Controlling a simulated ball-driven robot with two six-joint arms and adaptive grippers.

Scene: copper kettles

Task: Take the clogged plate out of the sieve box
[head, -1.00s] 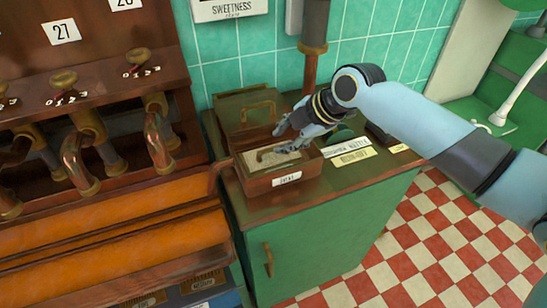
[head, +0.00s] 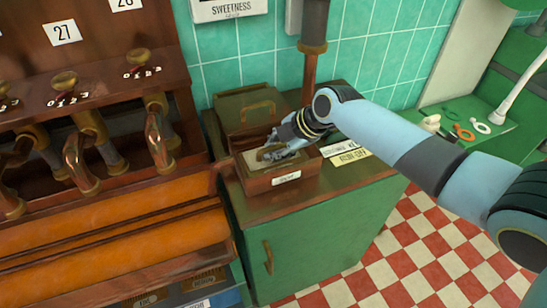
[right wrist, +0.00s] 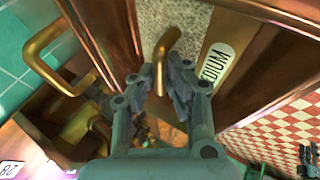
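The sieve box (head: 258,185) is an open-topped wooden box with a white label on its front, standing on the green cabinet. A plate (head: 252,161) lies in it, partly hidden by my right gripper (head: 270,153). In the right wrist view the plate's end (right wrist: 212,68) carries a label ending in "DIUM", and a brass handle (right wrist: 164,58) rises from it. The fingers of my right gripper (right wrist: 160,82) lie on both sides of this handle, very close to it. Whether they press on it is not clear.
Copper taps (head: 160,140) stand at the left. A green counter (head: 490,125) at the right holds small parts.

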